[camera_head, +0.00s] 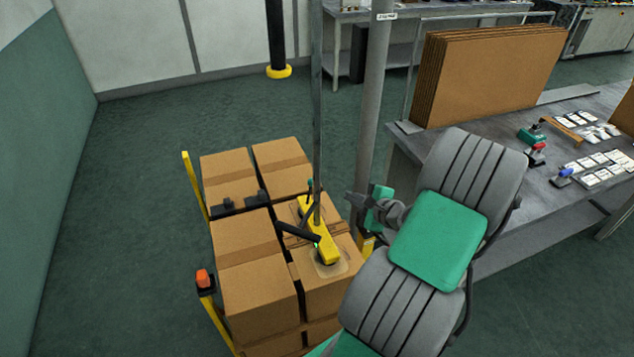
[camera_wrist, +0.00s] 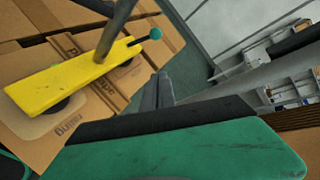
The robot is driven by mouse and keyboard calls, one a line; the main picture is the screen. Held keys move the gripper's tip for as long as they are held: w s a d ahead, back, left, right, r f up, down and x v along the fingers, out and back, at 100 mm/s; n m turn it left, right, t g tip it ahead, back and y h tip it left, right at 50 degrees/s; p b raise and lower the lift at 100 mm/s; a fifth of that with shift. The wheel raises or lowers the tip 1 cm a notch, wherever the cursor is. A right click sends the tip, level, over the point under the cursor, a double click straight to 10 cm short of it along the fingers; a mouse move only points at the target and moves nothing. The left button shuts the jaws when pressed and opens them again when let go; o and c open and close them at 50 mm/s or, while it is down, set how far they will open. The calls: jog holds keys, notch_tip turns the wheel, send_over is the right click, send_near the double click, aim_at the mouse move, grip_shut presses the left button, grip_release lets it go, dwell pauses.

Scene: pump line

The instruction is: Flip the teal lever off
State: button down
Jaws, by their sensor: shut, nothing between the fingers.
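The teal lever is a short dark stem with a round teal knob (camera_wrist: 155,33) at the end of a yellow lifting bar (camera_wrist: 75,75). In the head view the small teal knob (camera_head: 310,183) shows at the far end of the yellow bar (camera_head: 322,240), which rests on the boxes. My gripper (camera_head: 352,199) is to the right of the bar, apart from the lever. In the wrist view my gripper's fingers (camera_wrist: 160,90) are together and empty, below the knob in the picture. The fingertip detail is small in the head view.
Cardboard boxes (camera_head: 245,238) are stacked under the bar, with yellow posts at their left. A thin grey upright (camera_head: 317,100) meets the bar, and a thicker grey post (camera_head: 374,110) stands behind my gripper. A workbench (camera_head: 510,225) is at right. Floor at left is clear.

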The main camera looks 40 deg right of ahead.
jog(key=x, duration=0.3)
jog(key=p+x, duration=0.1)
jog(key=x, duration=0.6)
jog(key=shift+s+d+p, duration=0.1)
jog(key=shift+d+p, duration=0.2)
jog(key=shift+p, duration=0.1)
jog(key=a, duration=0.1)
jog(key=w+a+r+p, duration=0.1)
jog(key=a, duration=0.1)
jog(key=shift+w+r+p, duration=0.25)
jog(key=shift+w+p, duration=0.05)
